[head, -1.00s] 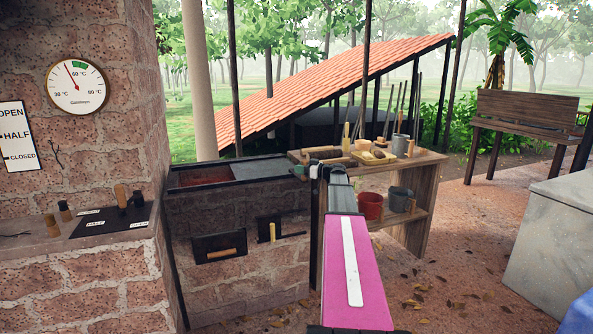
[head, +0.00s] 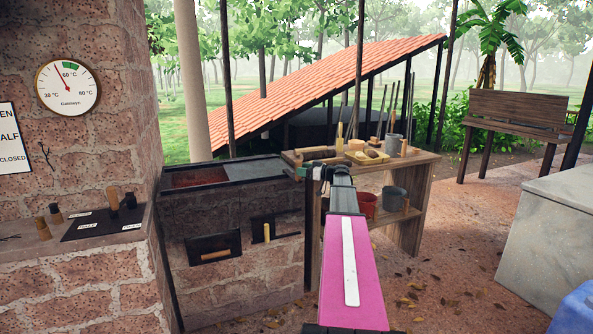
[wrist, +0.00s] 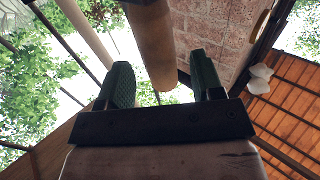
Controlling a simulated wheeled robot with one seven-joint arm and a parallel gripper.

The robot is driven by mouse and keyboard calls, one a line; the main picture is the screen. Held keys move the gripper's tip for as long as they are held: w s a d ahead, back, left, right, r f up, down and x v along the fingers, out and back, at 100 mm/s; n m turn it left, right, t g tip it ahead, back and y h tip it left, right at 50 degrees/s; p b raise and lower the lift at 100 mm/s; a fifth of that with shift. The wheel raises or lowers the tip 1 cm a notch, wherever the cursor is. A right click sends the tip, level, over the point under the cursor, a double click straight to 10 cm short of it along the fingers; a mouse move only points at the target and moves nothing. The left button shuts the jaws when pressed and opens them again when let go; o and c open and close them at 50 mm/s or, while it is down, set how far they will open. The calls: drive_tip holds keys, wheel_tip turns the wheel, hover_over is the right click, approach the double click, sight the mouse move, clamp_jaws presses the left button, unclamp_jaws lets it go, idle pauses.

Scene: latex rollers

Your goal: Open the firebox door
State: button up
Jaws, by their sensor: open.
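The brick stove (head: 235,285) stands left of centre in the head view. Its front has a dark panel with a horizontal wooden handle (head: 213,247). To its right is a second dark panel with an upright wooden handle (head: 267,232). Both look shut; I cannot tell for sure which is the firebox door. My gripper (head: 303,172) is at the end of my pink arm, above and right of both panels, touching neither. In the wrist view its two green fingers (wrist: 162,82) are apart with nothing between them; a tan post (wrist: 152,40) shows beyond.
A wooden workbench (head: 420,165) with tools and pots stands behind my arm. A brick wall with a dial gauge (head: 68,87) and a ledge is at left. A grey block (head: 550,230) is at right.

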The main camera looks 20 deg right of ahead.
drive_tip(key=v, duration=0.6)
drive_tip(key=shift+s+d, duration=0.2)
